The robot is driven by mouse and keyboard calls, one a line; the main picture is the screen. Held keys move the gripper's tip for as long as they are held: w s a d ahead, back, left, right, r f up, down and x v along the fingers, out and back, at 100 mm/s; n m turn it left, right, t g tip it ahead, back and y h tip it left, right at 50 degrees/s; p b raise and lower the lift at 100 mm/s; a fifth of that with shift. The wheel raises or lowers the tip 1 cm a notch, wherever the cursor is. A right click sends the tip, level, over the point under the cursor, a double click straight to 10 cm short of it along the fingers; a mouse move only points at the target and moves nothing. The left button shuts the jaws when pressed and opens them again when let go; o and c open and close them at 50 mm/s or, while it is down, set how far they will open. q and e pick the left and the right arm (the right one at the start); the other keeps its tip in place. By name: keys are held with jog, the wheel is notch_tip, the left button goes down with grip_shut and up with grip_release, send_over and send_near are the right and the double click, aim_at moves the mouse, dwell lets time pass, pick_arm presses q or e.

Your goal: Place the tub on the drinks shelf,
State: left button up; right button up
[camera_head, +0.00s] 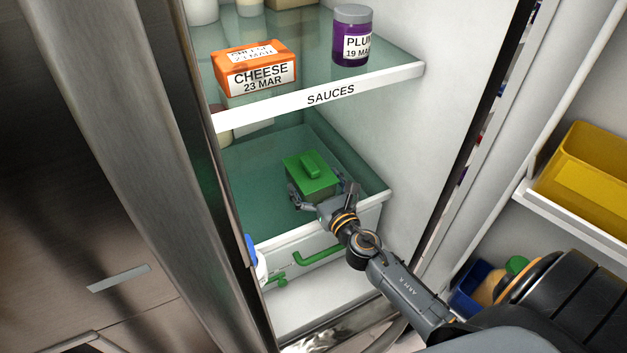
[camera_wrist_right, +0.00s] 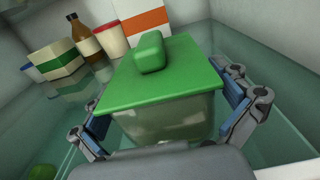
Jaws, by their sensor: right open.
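The tub, a clear box with a green lid and knob, stands on the glass lower shelf (camera_head: 262,165) in the head view (camera_head: 311,171). In the right wrist view the tub (camera_wrist_right: 163,82) fills the middle. My right gripper (camera_head: 323,196) is open at the tub's near side, with a finger on either side of it. In the right wrist view the gripper (camera_wrist_right: 166,112) has its blue pads beside the tub; whether they touch it is unclear. No drinks label shows. My left gripper is not in view.
The sauces shelf (camera_head: 330,94) above holds a cheese box (camera_head: 257,72) and a plum jar (camera_head: 352,38). A green-handled drawer (camera_head: 318,257) lies below. Behind the tub are a bottle (camera_wrist_right: 86,42), a red-lidded jar (camera_wrist_right: 111,40) and cartons. Bare glass lies left of the tub.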

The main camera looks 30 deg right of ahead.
jog(key=shift+r, duration=0.25)
jog(key=s+b, duration=0.1)
jog(key=s, duration=0.2)
jog(key=s+b, duration=0.1)
jog(key=s, duration=0.3)
jog(key=s+b, duration=0.1)
jog(key=s, duration=0.2)
jog(key=shift+s+a+f, duration=0.25)
jog(key=shift+a+f, duration=0.05)
jog(key=shift+s+r, duration=0.2)
jog(key=shift+s, duration=0.6)
jog(key=shift+f, duration=0.1)
